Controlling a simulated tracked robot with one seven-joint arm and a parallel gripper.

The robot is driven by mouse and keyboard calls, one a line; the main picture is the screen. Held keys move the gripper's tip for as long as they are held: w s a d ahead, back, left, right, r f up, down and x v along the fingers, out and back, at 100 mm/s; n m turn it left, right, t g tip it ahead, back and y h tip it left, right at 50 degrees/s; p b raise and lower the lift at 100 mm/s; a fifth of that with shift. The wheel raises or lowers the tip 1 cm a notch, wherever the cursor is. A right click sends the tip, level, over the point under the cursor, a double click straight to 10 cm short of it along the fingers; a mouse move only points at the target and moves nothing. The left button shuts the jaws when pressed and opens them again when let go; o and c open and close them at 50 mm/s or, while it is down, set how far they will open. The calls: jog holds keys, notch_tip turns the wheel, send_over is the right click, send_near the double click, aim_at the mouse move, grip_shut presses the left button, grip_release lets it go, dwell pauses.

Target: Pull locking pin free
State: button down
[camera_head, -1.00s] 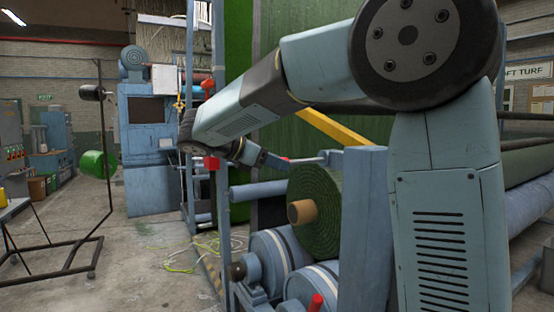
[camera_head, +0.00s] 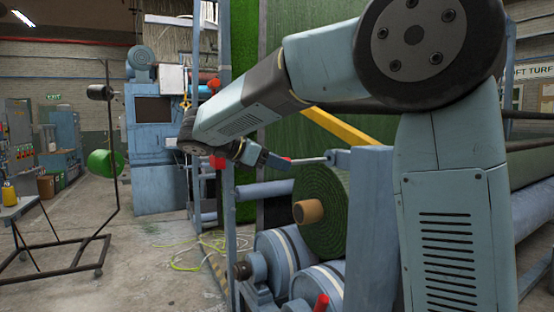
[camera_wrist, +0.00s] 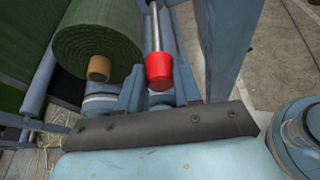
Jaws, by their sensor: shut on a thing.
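The locking pin is a silver rod (camera_wrist: 155,28) with a red knob (camera_wrist: 160,72) at its near end. In the head view the rod (camera_head: 310,161) runs level from the blue roller frame (camera_head: 370,200) toward my gripper (camera_head: 272,160), and the red knob (camera_head: 287,161) shows at the fingertips. My gripper (camera_wrist: 160,88) is shut on the red knob, with a blue finger on each side of it in the wrist view. The rod's far end is hidden, so I cannot tell how deep it sits.
A green turf roll (camera_head: 325,205) with a tan core (camera_head: 308,211) lies close below the pin, above blue rollers (camera_head: 275,250). A second red handle (camera_head: 320,303) stands lower. A blue upright (camera_head: 227,200) is left of the roll. Yellow-green cord (camera_head: 195,252) lies on the open floor.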

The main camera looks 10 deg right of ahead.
jog(key=shift+s+a, duration=0.2)
jog(key=shift+a, duration=0.6)
jog(key=shift+s+a, duration=0.2)
jog(key=shift+a, duration=0.6)
jog(key=shift+s+a, duration=0.2)
jog(key=shift+a, duration=0.6)
